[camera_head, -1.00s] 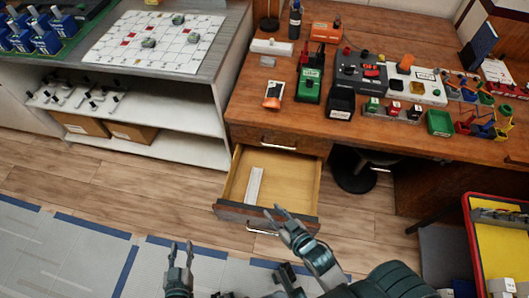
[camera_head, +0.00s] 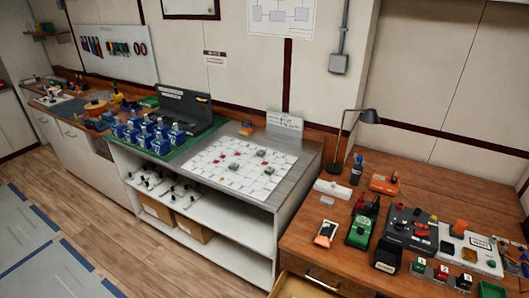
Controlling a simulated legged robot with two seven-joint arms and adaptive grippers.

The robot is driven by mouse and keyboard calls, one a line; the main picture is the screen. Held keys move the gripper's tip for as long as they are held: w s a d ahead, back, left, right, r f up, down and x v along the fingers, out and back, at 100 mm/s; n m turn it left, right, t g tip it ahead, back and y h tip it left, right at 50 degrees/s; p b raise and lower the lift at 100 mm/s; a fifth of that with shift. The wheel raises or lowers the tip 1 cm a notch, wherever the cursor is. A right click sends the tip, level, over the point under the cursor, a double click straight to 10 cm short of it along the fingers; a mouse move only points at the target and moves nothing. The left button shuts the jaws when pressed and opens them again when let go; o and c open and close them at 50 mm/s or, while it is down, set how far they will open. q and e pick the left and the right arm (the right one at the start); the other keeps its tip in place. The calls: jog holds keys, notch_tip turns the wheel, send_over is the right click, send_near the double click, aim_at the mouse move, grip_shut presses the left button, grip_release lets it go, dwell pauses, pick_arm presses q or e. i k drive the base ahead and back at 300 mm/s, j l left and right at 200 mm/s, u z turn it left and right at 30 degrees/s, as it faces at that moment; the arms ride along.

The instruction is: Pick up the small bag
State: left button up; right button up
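I cannot single out a small bag with certainty. A small white and orange packet-like item (camera_head: 325,233) lies near the left front of the brown wooden desk (camera_head: 292,238); it is too small to tell whether it is a bag. Neither of my grippers is in the view now.
The desk's drawer (camera_head: 296,287) is open at the bottom edge.

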aim_at(327, 233)
jog(key=i+j+z, duration=0.2)
jog(key=z, duration=0.2)
jog(key=i+j+z, duration=0.2)
jog(key=z, duration=0.2)
jog(key=j, duration=0.1)
